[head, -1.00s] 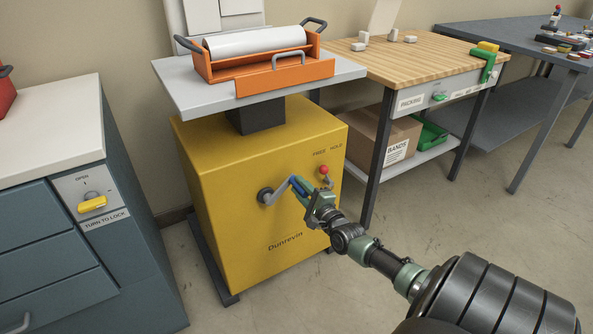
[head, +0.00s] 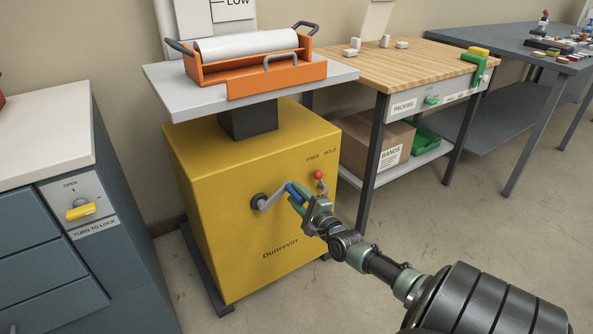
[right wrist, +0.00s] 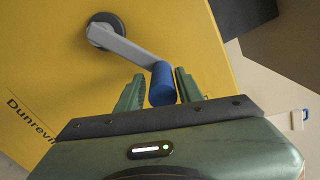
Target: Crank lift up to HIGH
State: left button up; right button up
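The yellow lift (head: 225,230) stands with a grey top plate (head: 180,97) on a short dark column. Its crank (head: 270,201) sticks out from a hub on the front, with the arm pointing up and right to a blue handle (head: 292,192). My right gripper (head: 301,197) is at the handle. In the right wrist view the blue handle (right wrist: 162,84) lies between the two green fingers, with narrow gaps beside it, so the gripper (right wrist: 161,88) looks open around it. A red-knobbed lever (head: 318,175) sits under the FREE and HOLD labels. My left gripper is out of view.
An orange carrier (head: 277,84) with a white roll rests on the lift's plate. A sign reading LOW (head: 234,4) is cut off at the top. A wooden packing bench (head: 425,62) stands right, a blue-grey cabinet (head: 40,240) left. Floor at right is clear.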

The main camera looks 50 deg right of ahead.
jog(key=shift+o, duration=0.2)
jog(key=shift+s+a, duration=0.1)
jog(key=shift+s, duration=0.1)
jog(key=p+v, duration=0.2)
jog(key=v, duration=0.5)
jog(key=shift+s, duration=0.15)
dwell(0.4)
